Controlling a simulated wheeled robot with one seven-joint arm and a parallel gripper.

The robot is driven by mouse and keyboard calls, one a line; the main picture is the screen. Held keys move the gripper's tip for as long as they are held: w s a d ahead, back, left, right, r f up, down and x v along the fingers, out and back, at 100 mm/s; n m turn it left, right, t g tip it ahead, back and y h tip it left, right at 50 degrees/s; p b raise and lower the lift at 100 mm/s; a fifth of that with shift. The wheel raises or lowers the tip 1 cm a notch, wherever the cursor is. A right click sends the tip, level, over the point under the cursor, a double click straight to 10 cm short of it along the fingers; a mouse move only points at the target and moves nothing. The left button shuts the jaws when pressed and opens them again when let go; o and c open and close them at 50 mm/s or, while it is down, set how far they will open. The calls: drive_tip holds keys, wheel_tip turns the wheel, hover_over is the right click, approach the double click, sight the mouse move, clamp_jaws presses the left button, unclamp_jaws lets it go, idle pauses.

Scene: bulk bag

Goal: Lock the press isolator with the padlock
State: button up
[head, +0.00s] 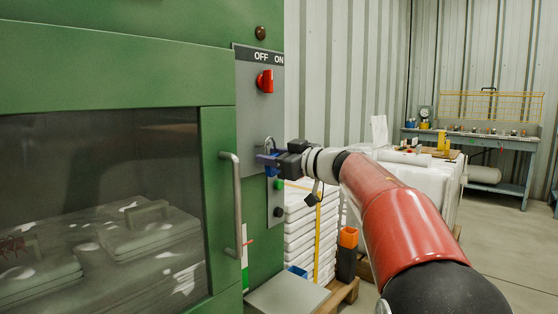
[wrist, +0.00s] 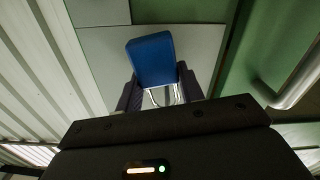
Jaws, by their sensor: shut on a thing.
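The press isolator (head: 265,81) is a red rotary switch on a grey panel under the OFF and ON lettering, on the green press. Its knob looks turned toward OFF, but I cannot be sure. My gripper (head: 268,158) is shut on the blue padlock (head: 271,168), in front of the panel and clearly below the isolator. The padlock's metal shackle (head: 268,142) points up, apart from the isolator.
A green button (head: 278,184) and a dark knob (head: 278,212) are lower on the panel. The press door handle (head: 234,205) sticks out left of my gripper. A stack of white sacks (head: 303,240) stands close at right. A workbench (head: 475,135) is far back.

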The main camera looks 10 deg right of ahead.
drive_tip(key=shift+w+a+f, duration=0.1)
drive_tip(key=shift+w+a, duration=0.35)
drive_tip(key=shift+w, duration=0.15)
drive_tip(key=shift+w+a+f+p, duration=0.2)
drive_tip(key=shift+w+f+p, duration=0.15)
drive_tip(key=shift+p, duration=0.3)
drive_tip(key=shift+f, duration=0.25)
drive_tip(key=o, duration=1.1)
